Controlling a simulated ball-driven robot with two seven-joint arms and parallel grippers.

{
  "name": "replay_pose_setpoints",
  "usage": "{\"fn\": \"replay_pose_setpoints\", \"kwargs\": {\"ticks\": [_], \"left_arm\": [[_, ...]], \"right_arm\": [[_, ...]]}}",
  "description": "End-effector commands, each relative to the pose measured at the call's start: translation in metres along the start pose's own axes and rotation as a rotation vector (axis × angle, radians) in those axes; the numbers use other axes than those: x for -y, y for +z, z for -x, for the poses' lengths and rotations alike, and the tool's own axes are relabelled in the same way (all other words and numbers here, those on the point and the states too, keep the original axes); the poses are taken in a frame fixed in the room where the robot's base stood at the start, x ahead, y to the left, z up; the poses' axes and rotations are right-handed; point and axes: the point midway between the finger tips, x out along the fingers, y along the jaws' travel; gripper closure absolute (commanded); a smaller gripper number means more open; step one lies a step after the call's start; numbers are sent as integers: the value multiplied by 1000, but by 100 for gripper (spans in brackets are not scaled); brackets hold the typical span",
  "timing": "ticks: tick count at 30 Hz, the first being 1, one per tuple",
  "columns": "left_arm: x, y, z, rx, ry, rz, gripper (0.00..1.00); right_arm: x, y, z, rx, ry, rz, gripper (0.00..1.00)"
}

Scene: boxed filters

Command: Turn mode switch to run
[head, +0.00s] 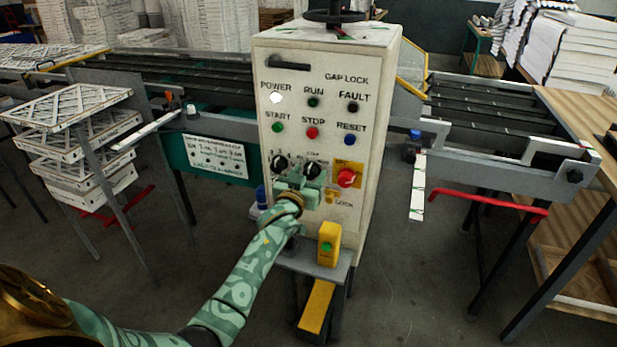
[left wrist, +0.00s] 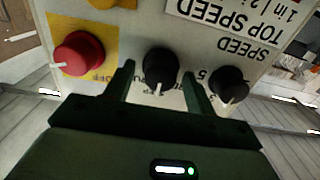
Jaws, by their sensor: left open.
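The mode switch (head: 312,170) is a black round knob on the white control panel, between the speed knob (head: 279,163) and the red stop button (head: 346,177). In the left wrist view, which shows the panel upside down, the mode switch (left wrist: 160,68) has a white pointer aimed at the picture's bottom, toward partly hidden lettering. My left gripper (head: 299,179) is open at the panel. Its fingers (left wrist: 158,76) stand on either side of the mode switch; I cannot tell whether they touch it. My right gripper is out of view.
In the left wrist view, the speed knob (left wrist: 229,84) is close to one finger and the red button (left wrist: 78,53) is beyond the other. A yellow button box (head: 329,244) stands below the panel. Conveyors (head: 490,150) flank the cabinet; boxed filters (head: 80,105) are stacked at left.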

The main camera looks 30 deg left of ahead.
Motion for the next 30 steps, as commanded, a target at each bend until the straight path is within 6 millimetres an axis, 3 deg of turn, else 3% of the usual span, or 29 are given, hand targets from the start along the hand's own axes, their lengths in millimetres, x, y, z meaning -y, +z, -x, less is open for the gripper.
{"fn": "replay_pose_setpoints", "kwargs": {"ticks": [5,9,10,20,30], "left_arm": [[0,-1,0,-1,0,0,45],[0,0,0,-1,0,0,84],[0,0,0,-1,0,0,88],[0,-1,0,0,0,-29,88],[-1,-2,0,-1,0,-230,88]], "right_arm": [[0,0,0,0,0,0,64],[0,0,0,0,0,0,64],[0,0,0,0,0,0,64],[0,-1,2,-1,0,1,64],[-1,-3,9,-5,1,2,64]]}}
